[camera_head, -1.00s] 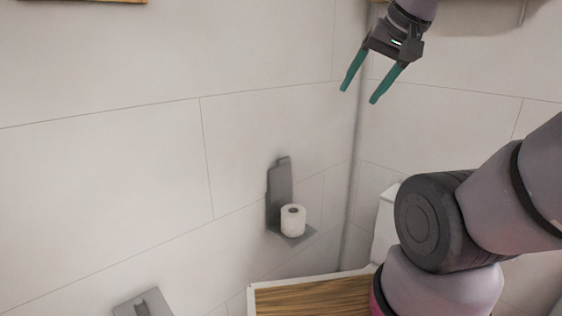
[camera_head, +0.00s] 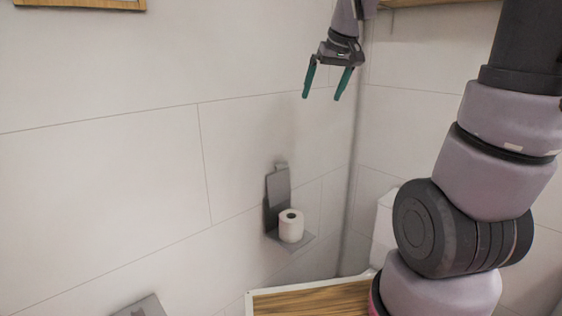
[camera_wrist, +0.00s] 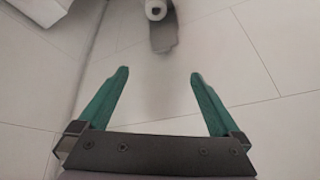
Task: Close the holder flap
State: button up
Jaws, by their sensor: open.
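The grey toilet paper holder is mounted on the tiled wall in the head view. Its flap (camera_head: 278,185) stands raised against the wall above a white paper roll (camera_head: 291,226). The roll sits on the holder's flat lower plate (camera_head: 303,243). My gripper (camera_head: 323,96) is open and empty, with teal fingers pointing down, above and to the right of the flap and apart from it. In the wrist view, my gripper (camera_wrist: 158,73) shows both fingers spread. There the roll (camera_wrist: 155,9) and grey flap (camera_wrist: 163,36) appear at the top edge, beyond the fingertips.
A wood-topped cart or table (camera_head: 310,299) with a white rim stands below the holder. A white toilet (camera_head: 384,225) is in the corner to the right, partly behind my arm. A grey fixture (camera_head: 143,306) is at the lower left. The wall between gripper and holder is clear.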

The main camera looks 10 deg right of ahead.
jog(key=w+a+f+n+g, duration=0.1)
jog(key=w+a+f+n, duration=0.15)
jog(key=w+f, duration=0.75)
jog(key=n+g+y, duration=0.1)
jog(key=n, duration=0.3)
send_near(281, 160)
jog(key=s+r, duration=0.2)
jog(key=s, duration=0.2)
jog(key=shift+m, duration=0.25)
jog(key=x, duration=1)
jog(key=shift+w+a+f, duration=0.25)
jog(key=shift+w+a, duration=0.05)
jog(key=shift+w, duration=0.05)
grip_shut()
jog(key=shift+d, duration=0.1)
